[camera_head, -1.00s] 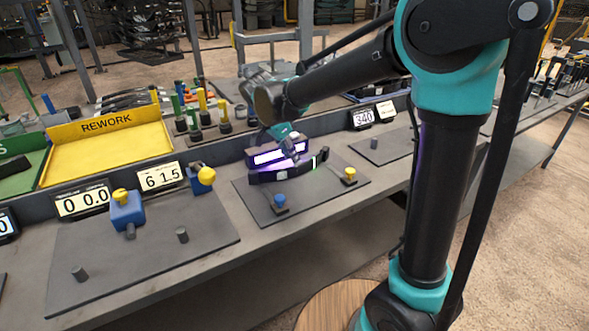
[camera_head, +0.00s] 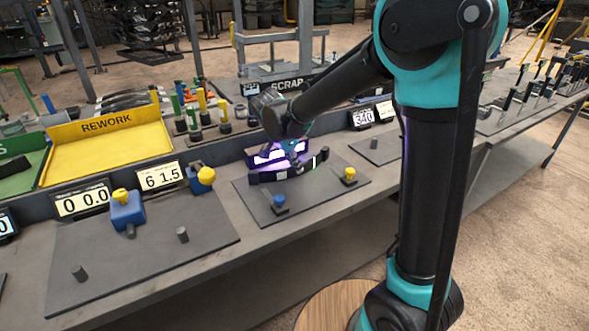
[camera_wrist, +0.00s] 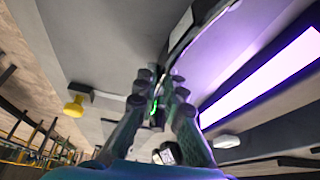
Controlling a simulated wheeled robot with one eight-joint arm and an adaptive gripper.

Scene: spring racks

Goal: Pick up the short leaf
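The short leaf appears to be the dark, slightly curved strip (camera_head: 262,177) on the middle plate, in front of the lit purple-white bar. It also shows in the wrist view as a dark curved band with a pale edge (camera_wrist: 196,22), running down to my fingertips. My gripper (camera_head: 292,158) is low over the middle of the strip. In the wrist view the fingers of my gripper (camera_wrist: 161,80) stand apart with a narrow gap, and the strip's near part is at that gap. The fingers hide whether they touch it.
The lit bar (camera_wrist: 265,78) is close on the right of my fingers. A blue knob (camera_head: 280,200) and a yellow knob (camera_head: 349,175) stand on the plate (camera_head: 310,200). A yellow REWORK tray (camera_head: 105,148) and number displays (camera_head: 161,176) are to the left.

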